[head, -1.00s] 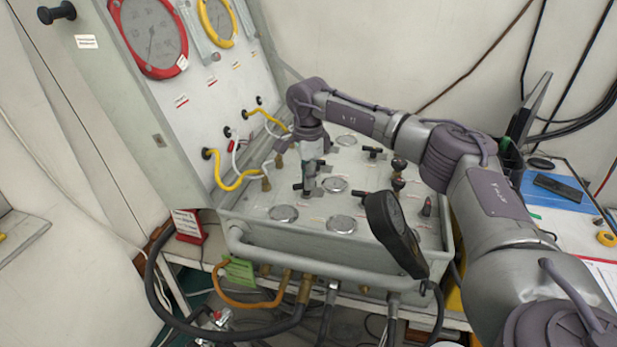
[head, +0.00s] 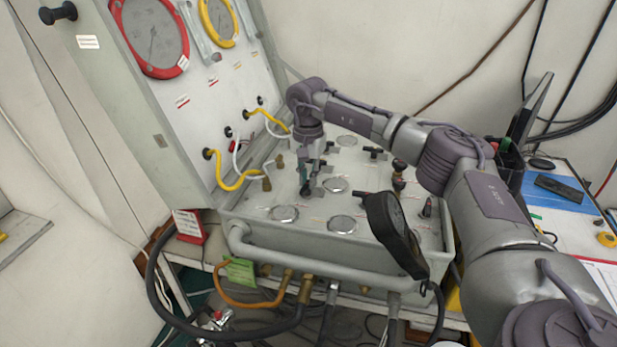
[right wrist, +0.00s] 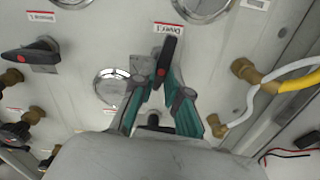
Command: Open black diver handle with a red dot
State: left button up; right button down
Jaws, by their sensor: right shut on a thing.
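The black handle with a red dot (right wrist: 167,56) stands on the grey panel in the right wrist view, below a small red-edged label that reads upside down. My right gripper (right wrist: 160,82) has its teal fingers on both sides of this handle and is shut on it. In the head view my right gripper (head: 306,186) points down at the panel top, and its fingers and wrist hide most of the handle. A second black handle with a red dot (right wrist: 32,54) lies sideways at the left of the right wrist view. My left gripper is not in view.
The panel box (head: 262,232) carries round silver discs, including one (head: 342,224), and other black handles, including one (head: 375,152). A dark round-faced device (head: 393,232) stands at its front right. Yellow and white hoses (head: 232,184) rise close left of my gripper.

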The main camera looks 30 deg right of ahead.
aim_at(307, 182)
jog(key=shift+n, duration=0.6)
jog(key=c, duration=1.2)
grip_release()
jog(key=shift+a, duration=0.1)
jog(key=shift+r, duration=0.2)
notch_tip(307, 182, up, 12)
jog(key=shift+f, duration=0.2)
